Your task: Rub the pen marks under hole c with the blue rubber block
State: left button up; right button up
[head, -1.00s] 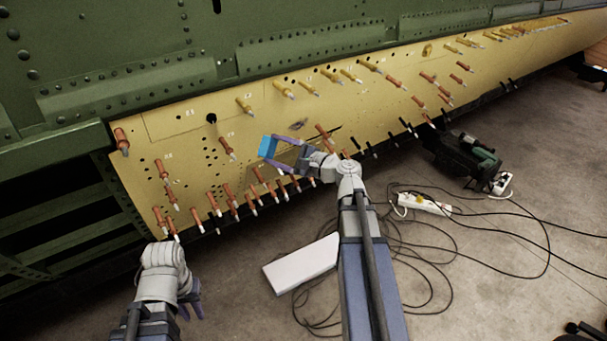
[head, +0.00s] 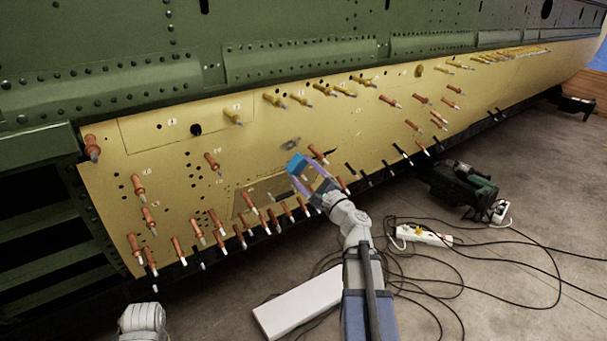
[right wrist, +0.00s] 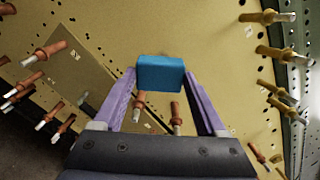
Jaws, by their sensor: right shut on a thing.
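The blue rubber block (head: 297,166) is held between the purple fingertips of my right gripper (head: 305,173), in front of the yellow skin panel (head: 260,155). In the right wrist view the blue block (right wrist: 161,73) sits across the fingertips, with the panel behind it. I cannot tell whether the block touches the panel. A dark smudge (head: 290,143) shows on the panel just above the block in the head view. The small hole labels are too small to read surely, so I cannot pick out hole c. My left gripper is out of the frame; only part of my left arm shows at the bottom.
Many orange and yellow pin fasteners stick out of the panel, including an orange one (head: 318,154) close beside my right gripper. A white box (head: 298,303), cables, a power strip (head: 424,236) and a dark green machine (head: 462,184) lie on the floor.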

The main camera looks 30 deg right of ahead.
aim_at(292, 160)
jog(key=shift+p+x, duration=0.65)
jog(key=shift+x, duration=2.2)
jog(key=shift+x, duration=0.9)
jog(key=shift+d, duration=2.05)
jog(key=shift+w+d, duration=0.2)
jog(key=shift+d, duration=0.85)
jog(key=shift+w+d, duration=0.15)
jog(key=shift+d, duration=0.9)
jog(key=shift+s, duration=0.1)
